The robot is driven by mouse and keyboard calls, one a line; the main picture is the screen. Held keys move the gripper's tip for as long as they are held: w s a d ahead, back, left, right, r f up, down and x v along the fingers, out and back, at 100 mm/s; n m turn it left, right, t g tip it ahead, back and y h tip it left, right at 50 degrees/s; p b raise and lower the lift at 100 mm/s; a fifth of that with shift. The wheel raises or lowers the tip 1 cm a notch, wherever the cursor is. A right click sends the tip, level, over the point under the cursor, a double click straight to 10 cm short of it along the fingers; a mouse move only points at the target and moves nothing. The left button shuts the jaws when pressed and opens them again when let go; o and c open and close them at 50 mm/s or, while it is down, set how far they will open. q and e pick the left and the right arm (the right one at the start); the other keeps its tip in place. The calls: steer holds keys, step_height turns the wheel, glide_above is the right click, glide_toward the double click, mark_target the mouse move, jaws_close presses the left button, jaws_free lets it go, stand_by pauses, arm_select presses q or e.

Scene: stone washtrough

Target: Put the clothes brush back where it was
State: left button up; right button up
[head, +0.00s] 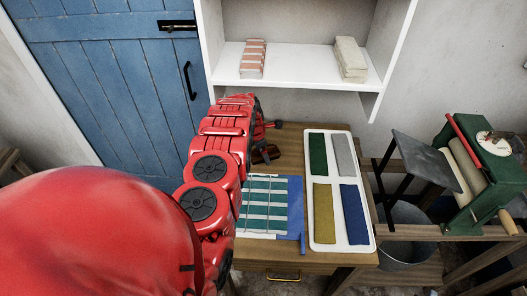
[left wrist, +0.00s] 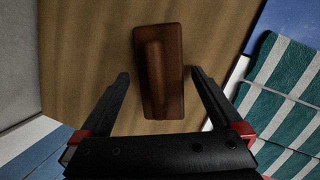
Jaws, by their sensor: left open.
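The clothes brush (left wrist: 160,75) is a dark brown wooden block with a raised grip along it. It lies on the wooden table, and in the head view the brush (head: 268,154) is partly hidden behind my left arm. My left gripper (left wrist: 160,76) is open above the table, with one finger on each side of the brush and clear gaps to it. The brush is not held. My right gripper is not in view.
A striped green-and-white cloth (head: 264,207) lies on a blue mat (head: 294,190) beside the brush. A white tray (head: 333,238) with several coloured cloths is to the right. A shelf (head: 300,62) hangs above; a green mangle (head: 490,165) stands far right.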

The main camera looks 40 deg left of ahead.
mark_target(257, 158)
arm_select(q)
steer(key=b+v, duration=0.1)
steer(key=v, duration=0.4)
steer(key=shift+r, duration=0.1)
steer(key=p+v, duration=0.6)
steer(key=shift+r+p, duration=0.35)
steer(key=shift+s+f, duration=0.1)
steer(key=shift+s, duration=0.1)
